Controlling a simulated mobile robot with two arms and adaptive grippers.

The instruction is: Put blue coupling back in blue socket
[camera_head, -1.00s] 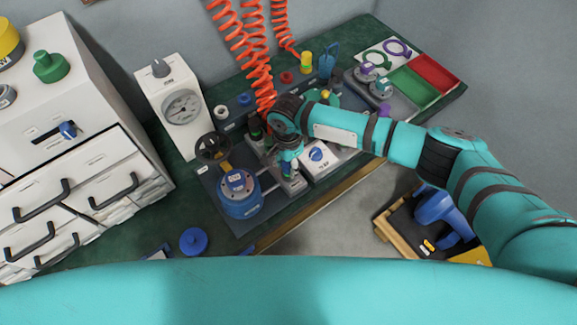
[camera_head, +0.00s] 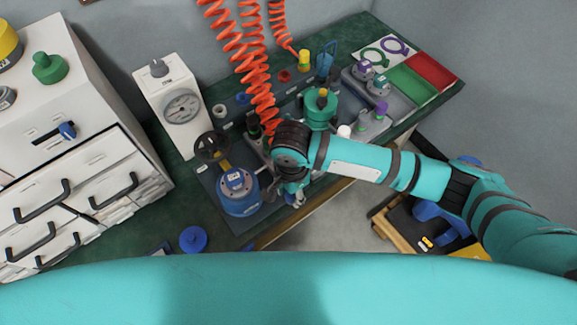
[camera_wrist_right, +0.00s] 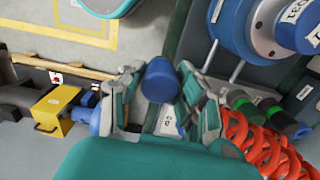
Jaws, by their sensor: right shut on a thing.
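My right gripper (camera_head: 293,192) is over the front part of the workbench, beside the blue vessel, and its fingers are mostly hidden by the wrist in the head view. In the right wrist view the gripper (camera_wrist_right: 160,75) is shut on a blue cylindrical part, which looks like the blue coupling (camera_wrist_right: 160,82). A small blue ring-like part (camera_head: 243,98) sits in the back row of the bench between a white and a red one; I cannot tell whether it is the blue socket. My left gripper is not in view.
The blue vessel (camera_head: 240,195) stands left of the gripper; a green vessel (camera_head: 320,108) stands behind the arm. Red coiled hoses (camera_head: 257,75) hang close behind the wrist. A gauge box (camera_head: 181,105) stands at the left. Green and red trays (camera_head: 433,72) lie at the back right.

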